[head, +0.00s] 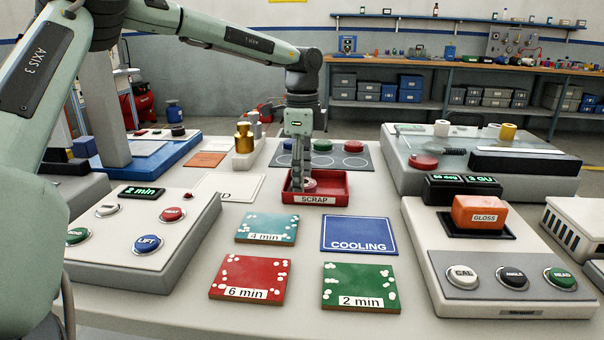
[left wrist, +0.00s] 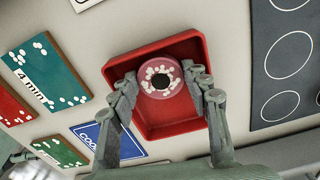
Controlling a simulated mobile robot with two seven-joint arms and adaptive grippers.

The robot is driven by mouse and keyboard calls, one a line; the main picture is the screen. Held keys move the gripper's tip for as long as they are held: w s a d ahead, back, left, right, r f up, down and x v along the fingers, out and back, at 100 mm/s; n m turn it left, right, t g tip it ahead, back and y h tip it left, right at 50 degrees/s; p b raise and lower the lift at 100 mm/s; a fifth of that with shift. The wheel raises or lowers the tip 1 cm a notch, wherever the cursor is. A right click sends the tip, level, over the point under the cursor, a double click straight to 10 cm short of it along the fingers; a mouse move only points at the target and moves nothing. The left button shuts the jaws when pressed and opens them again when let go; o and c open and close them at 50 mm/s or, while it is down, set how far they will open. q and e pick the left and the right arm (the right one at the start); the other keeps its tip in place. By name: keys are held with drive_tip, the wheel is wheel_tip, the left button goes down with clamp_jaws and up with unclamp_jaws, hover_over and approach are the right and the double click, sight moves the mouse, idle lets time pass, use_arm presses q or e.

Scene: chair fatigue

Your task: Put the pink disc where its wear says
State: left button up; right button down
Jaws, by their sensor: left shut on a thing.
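The pink disc (left wrist: 174,70) has a dark middle and white flecks around its face. It shows in the left wrist view between the fingertips of my left gripper (left wrist: 160,84), which is shut on it. In the head view the gripper (head: 299,185) points down into the red SCRAP tray (head: 321,199), and a little of the disc (head: 310,183) shows beside the fingers. The disc is over the tray floor; I cannot tell whether it touches it. The tray rim (left wrist: 202,45) also shows in the left wrist view.
In front of the tray lie a teal 4 min card (head: 266,228), a blue COOLING card (head: 358,234), a red 6 min card (head: 250,277) and a green 2 min card (head: 360,286). A grey mat (head: 343,148) lies behind. Button consoles stand left (head: 150,236) and right (head: 490,265).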

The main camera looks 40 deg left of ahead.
use_arm(q)
drive_tip(key=o, duration=0.9)
drive_tip(key=shift+o, duration=0.6)
use_arm(e)
drive_tip(key=shift+w+a+r, duration=0.1)
drive_tip(key=shift+w+r, duration=0.15)
drive_tip(key=shift+r, duration=0.15)
use_arm(q)
drive_tip(key=shift+r, duration=0.2)
wheel_tip(320, 180, up, 2)
drive_tip(key=shift+r, duration=0.15)
wheel_tip(320, 180, up, 10)
drive_tip(key=shift+f, duration=0.25)
use_arm(e)
drive_tip(key=shift+s+r, duration=0.1)
drive_tip(key=shift+s, duration=0.1)
